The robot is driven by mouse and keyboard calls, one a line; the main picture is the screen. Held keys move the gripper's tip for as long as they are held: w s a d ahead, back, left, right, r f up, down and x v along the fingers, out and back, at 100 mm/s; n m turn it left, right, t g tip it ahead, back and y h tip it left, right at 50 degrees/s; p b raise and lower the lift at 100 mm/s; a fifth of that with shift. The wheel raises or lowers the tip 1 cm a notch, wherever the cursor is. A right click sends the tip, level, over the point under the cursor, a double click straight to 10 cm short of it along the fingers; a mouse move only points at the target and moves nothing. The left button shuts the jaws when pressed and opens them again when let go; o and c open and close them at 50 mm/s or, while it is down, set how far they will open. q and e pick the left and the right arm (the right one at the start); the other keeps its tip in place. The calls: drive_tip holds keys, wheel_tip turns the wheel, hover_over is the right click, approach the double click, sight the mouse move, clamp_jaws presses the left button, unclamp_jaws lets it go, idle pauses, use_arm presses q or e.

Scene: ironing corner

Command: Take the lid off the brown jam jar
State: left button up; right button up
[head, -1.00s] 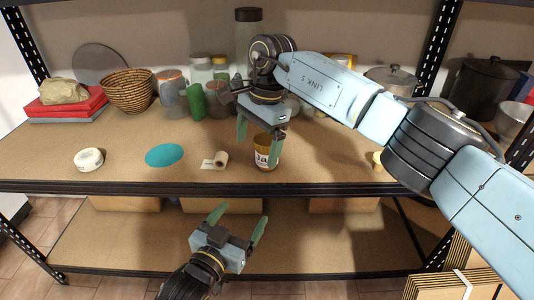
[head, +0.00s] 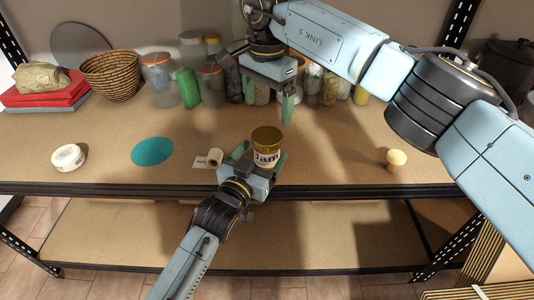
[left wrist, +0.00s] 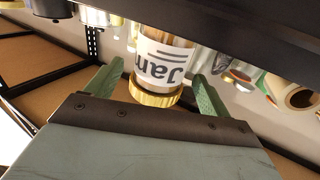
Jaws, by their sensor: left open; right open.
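The jam jar (head: 267,158) stands upright near the shelf's front edge, with its brown-gold lid (head: 266,135) on top and a white "Jam" label. My left gripper (head: 260,156) is open, with one finger on each side of the jar. In the left wrist view the jar (left wrist: 166,58) appears upside down between the two open fingers, its lid (left wrist: 155,93) nearest the palm; contact cannot be told. My right gripper (head: 268,97) is open and empty, fingers pointing down, above and behind the jar.
A small yellow-topped stopper (head: 396,158) stands to the right. Several jars and a woven basket (head: 110,75) line the back.

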use_arm(q)
drive_tip(key=shift+x, duration=1.9)
